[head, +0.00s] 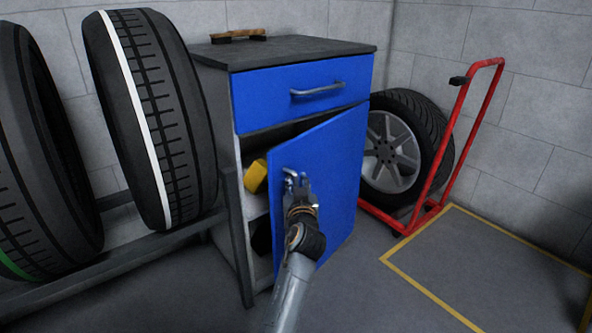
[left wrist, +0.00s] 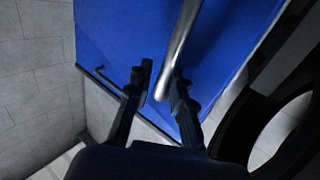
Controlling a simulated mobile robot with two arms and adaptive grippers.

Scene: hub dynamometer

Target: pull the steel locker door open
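The blue steel locker door (head: 335,181) stands partly open on the cabinet, below a drawer. Its left edge is swung out from the frame, with an opening into the inside. My left gripper (head: 297,188) is at the bar handle (head: 289,177) near the door's upper left. In the left wrist view, the handle (left wrist: 178,50) runs between the two fingertips (left wrist: 162,85) of my left gripper, which are drawn in around it. The blue panel (left wrist: 120,35) fills the space behind. My right gripper is in neither view.
The shut drawer (head: 290,92) is above the door. A yellow object (head: 255,176) sits inside the cabinet. Large tyres (head: 150,115) stand on a rack at left. A red hand truck (head: 465,135) and a wheel (head: 392,150) stand at right. Floor at lower right is clear.

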